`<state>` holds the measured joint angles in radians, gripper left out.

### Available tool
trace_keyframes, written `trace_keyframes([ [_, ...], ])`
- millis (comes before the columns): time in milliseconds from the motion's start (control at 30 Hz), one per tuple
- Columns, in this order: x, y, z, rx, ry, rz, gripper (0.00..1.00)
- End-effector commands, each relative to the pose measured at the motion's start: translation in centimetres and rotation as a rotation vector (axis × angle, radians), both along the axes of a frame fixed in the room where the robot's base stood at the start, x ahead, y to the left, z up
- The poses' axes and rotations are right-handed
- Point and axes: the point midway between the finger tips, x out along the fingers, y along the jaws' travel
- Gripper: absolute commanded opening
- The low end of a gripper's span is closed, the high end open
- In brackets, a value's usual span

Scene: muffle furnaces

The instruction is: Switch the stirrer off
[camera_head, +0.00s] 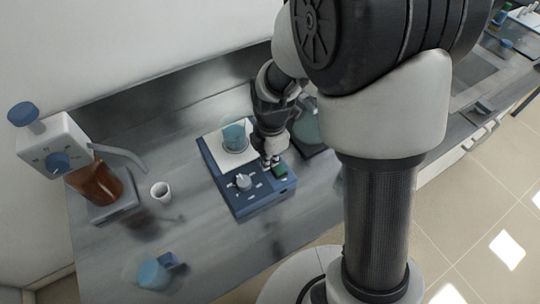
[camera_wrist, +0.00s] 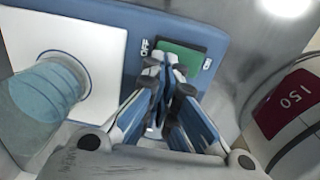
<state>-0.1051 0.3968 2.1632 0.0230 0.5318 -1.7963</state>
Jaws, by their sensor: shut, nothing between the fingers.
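The stirrer (camera_head: 262,200) is a blue box with a white top plate (camera_head: 213,143), a white knob (camera_head: 243,181) and a green rocker switch (camera_head: 280,170). In the wrist view the switch (camera_wrist: 190,57) lies between an OFF label (camera_wrist: 145,47) on the left and an ON label (camera_wrist: 207,65) on the right. My gripper (camera_head: 270,162) is shut and empty, pointing down at the switch. In the wrist view its fingertips (camera_wrist: 162,62) cover the OFF end of the switch; I cannot tell whether they touch it.
A beaker of blue liquid (camera_head: 236,137) stands on the plate, close to my gripper; it also shows in the wrist view (camera_wrist: 45,88). A dispenser on a brown bottle (camera_head: 97,186), a white cup (camera_head: 160,190) and a blue-topped item (camera_head: 153,272) stand left. A red 150 label (camera_wrist: 290,103) is at right.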

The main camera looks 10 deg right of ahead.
Motion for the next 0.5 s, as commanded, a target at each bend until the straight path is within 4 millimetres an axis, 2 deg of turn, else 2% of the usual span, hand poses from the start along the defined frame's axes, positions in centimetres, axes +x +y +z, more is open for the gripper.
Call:
trace_keyframes([
  [267,-0.3,-0.1,-0.1,0.000,-0.001,-0.001,0.00],
  [500,-1.3,-0.5,0.2,0.000,0.000,-0.002,0.00],
])
